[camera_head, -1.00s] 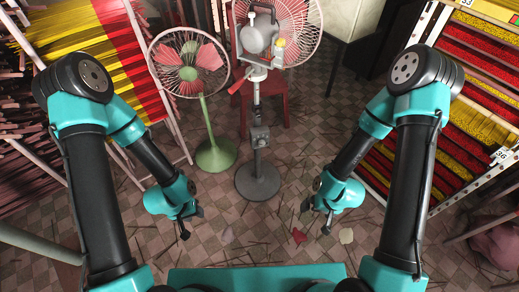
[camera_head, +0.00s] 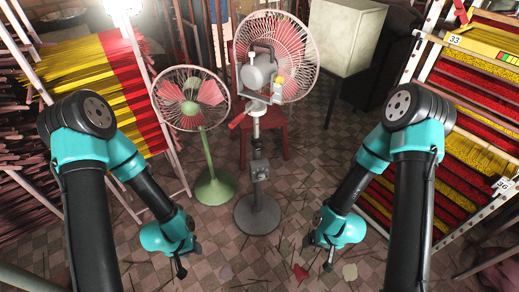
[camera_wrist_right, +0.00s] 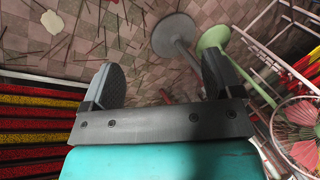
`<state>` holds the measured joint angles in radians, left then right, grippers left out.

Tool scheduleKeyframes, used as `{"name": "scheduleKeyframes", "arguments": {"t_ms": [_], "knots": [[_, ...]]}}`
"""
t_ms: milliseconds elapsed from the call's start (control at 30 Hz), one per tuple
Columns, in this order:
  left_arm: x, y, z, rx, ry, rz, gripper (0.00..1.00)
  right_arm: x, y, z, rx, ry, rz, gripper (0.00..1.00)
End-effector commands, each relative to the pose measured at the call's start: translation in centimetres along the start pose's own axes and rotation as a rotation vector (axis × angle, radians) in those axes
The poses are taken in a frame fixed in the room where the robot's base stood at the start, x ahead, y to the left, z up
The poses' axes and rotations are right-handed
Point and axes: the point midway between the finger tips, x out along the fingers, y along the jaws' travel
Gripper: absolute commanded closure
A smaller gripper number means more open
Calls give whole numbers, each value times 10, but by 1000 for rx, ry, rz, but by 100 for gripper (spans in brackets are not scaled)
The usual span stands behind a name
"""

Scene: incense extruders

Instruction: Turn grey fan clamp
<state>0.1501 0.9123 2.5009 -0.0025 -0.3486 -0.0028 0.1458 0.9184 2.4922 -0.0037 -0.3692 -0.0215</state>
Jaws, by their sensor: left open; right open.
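The grey fan (camera_head: 262,70) stands upright on a grey pole with a round grey base (camera_head: 257,214), in the middle of the head view. Its clamp (camera_head: 259,171) is a grey block partway up the pole. My left gripper (camera_head: 189,259) is open and empty, low and to the left of the base. My right gripper (camera_head: 317,254) is open and empty, low and to the right of it. Neither touches the fan. In the right wrist view the two fingers stand apart (camera_wrist_right: 163,82), with the grey base (camera_wrist_right: 173,36) beyond them; the clamp is not clear there.
A green fan (camera_head: 190,98) stands just left of the grey fan. A red stool (camera_head: 264,135) is behind the pole. Incense racks stand at left (camera_head: 105,65) and right (camera_head: 490,95). A pale box (camera_head: 344,38) is behind. Tiled floor in front is mostly clear, with scattered sticks.

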Motion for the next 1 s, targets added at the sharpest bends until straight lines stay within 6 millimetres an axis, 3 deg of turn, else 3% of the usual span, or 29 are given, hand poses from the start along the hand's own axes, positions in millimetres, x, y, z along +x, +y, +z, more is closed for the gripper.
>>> {"name": "scheduleKeyframes", "arguments": {"t_ms": [200, 400, 600, 800, 1000], "knots": [[0, 0, 0, 0, 0, 0, 57, 26, -18, -58, -214, 204, 6, 34], [0, 0, 0, 0, 0, 0, 57, 49, -56, -140, -537, 528, 62, 34], [0, 0, 0, 0, 0, 0, 57, 57, -104, -207, -831, 862, 182, 34], [0, 0, 0, 0, 0, 0, 57, 53, -155, -251, -1060, 1188, 364, 34], [0, 0, 0, 0, 0, 0, 57, 44, -184, -266, -1161, 1382, 507, 34]]}}
